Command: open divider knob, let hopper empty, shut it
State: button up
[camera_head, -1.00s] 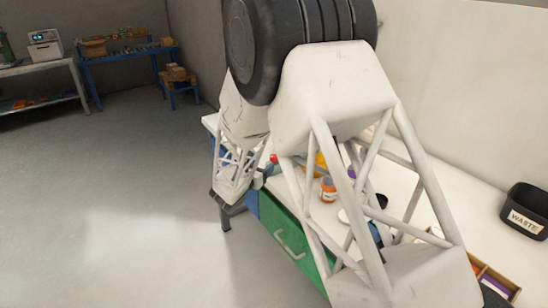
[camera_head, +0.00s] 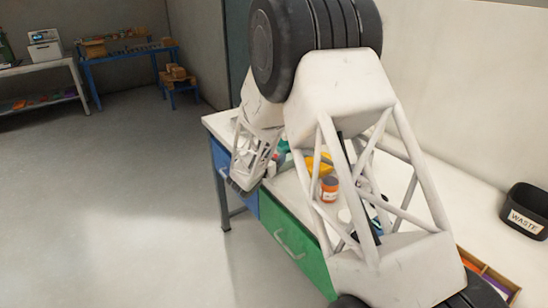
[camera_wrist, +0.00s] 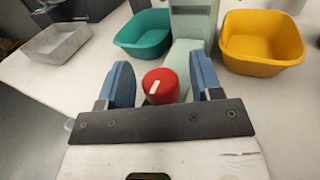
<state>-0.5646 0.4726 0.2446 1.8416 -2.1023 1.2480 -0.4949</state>
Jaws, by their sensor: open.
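The red divider knob (camera_wrist: 161,86), with a white mark on its face, shows in the wrist view on the front of the pale green bucket elevator (camera_wrist: 193,22). My gripper (camera_wrist: 163,78) is open, with one blue finger on each side of the knob and gaps visible between. A teal bin (camera_wrist: 143,36) stands to the left of the elevator and a yellow bin (camera_wrist: 262,42) to its right. In the head view my arm hides most of the elevator, and the fingertips cannot be made out. The hopper and its contents are not clearly visible.
A grey tray (camera_wrist: 57,42) lies at the left in the wrist view. In the head view, an orange-labelled jar (camera_head: 329,189) stands behind my arm's lattice. A black waste bin (camera_head: 526,211) and a compartment box (camera_head: 488,275) are at the right. Drawers (camera_head: 290,240) front the bench.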

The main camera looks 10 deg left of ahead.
jog(key=c, duration=0.9)
